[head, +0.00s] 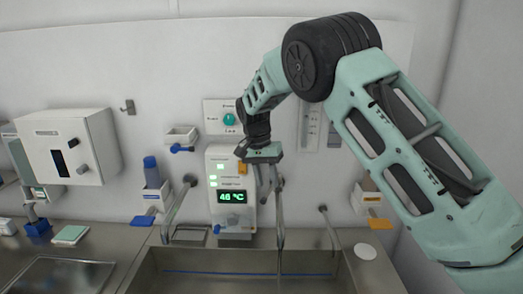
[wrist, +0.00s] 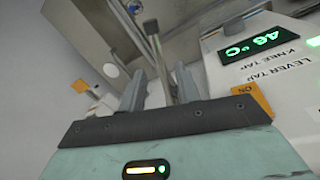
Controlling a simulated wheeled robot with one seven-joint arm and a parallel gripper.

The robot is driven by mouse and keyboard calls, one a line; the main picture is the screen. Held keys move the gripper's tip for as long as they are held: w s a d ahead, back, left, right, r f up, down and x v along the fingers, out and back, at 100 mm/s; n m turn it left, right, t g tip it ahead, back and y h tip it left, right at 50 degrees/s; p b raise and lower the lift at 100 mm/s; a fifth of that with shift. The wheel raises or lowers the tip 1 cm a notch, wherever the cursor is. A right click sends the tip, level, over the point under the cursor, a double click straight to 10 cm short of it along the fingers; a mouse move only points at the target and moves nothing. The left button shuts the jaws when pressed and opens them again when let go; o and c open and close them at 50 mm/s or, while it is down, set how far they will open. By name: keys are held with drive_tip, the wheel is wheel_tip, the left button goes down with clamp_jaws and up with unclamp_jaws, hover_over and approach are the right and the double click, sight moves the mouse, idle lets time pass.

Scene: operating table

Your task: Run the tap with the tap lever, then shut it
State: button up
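My gripper (head: 265,178) points down in front of the wall panel, at the top of the middle tap (head: 280,212). In the wrist view, my gripper's two grey fingers (wrist: 160,92) stand apart. A slim grey rod with a blunt end (wrist: 153,30), seemingly the tap lever, shows between them. Gaps show beside it, but I cannot tell whether a finger touches it. A thin line hangs below the middle tap's spout in the head view; it may be water. The lever's base is hidden by my gripper.
The control panel (head: 226,165) with a green temperature display (head: 232,197) is close beside my gripper. Other taps stand left (head: 175,212) and right (head: 328,225) over the steel sink (head: 150,278). A white wall box (head: 65,148) hangs at far left.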

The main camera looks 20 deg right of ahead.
wheel_tip(320, 180, up, 16)
drive_tip(key=w+a+b, duration=0.2)
drive_tip(key=b, duration=0.1)
drive_tip(key=shift+f, duration=0.25)
drive_tip(key=shift+a, duration=0.1)
